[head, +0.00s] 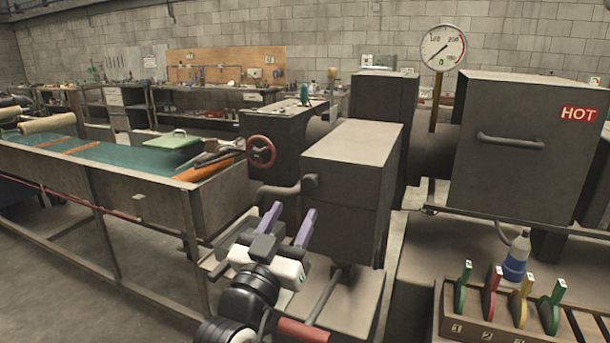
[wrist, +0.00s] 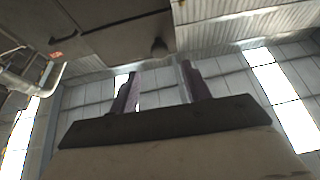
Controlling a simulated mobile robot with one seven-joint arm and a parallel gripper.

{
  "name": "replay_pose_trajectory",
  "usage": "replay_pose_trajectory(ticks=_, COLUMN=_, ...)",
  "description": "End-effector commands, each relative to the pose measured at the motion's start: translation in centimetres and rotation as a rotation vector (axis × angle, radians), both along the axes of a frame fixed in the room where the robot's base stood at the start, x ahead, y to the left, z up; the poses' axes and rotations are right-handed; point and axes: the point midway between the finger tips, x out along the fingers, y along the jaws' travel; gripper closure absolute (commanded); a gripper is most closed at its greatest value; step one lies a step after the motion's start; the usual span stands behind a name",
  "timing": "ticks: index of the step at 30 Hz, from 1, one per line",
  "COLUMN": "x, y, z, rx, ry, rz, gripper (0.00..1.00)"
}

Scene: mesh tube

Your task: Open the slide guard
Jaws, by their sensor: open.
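A grey box-shaped housing (head: 345,190) stands in the middle of the head view, with a round dark knob (head: 311,184) on its near left face. No part is labelled as the slide guard, so I cannot tell for certain which part it is. My gripper (head: 294,212) is open and empty, its two purple fingers pointing up just below and left of the knob in the picture. The wrist view shows a dark box underside (wrist: 105,30) with a knob (wrist: 160,47) beyond my open fingers, apart from them.
A larger box (head: 520,165) with a bar handle (head: 510,142) and a HOT label stands at right, beside a dial gauge (head: 440,47). A red handwheel (head: 261,151) is left of the housing. A rack (head: 450,300) with coloured levers and a bottle (head: 516,260) are front right.

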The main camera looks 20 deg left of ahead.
Motion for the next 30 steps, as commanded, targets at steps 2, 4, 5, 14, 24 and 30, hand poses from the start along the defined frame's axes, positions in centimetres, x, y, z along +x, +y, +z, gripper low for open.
replay_pose_trajectory(ticks=2, x=1.7, y=-0.2, z=1.1, rx=0.002, ry=0.001, rz=-0.004, gripper=0.52)
replay_pose_trajectory(ticks=4, x=2.9, y=-0.1, z=1.6, rx=0.0, ry=0.001, rz=-0.002, gripper=0.52)
replay_pose_trajectory(ticks=5, x=3.4, y=-0.2, z=1.8, rx=0.001, ry=0.0, rz=-0.002, gripper=0.52)
replay_pose_trajectory(ticks=14, x=6.2, y=-0.2, z=2.7, rx=0.001, ry=-0.001, rz=0.001, gripper=0.52)
replay_pose_trajectory(ticks=24, x=6.4, y=-0.2, z=2.6, rx=0.001, ry=0.0, rz=0.001, gripper=0.58)
replay_pose_trajectory(ticks=30, x=6.3, y=-0.2, z=2.6, rx=0.001, ry=0.0, rz=0.001, gripper=0.84)
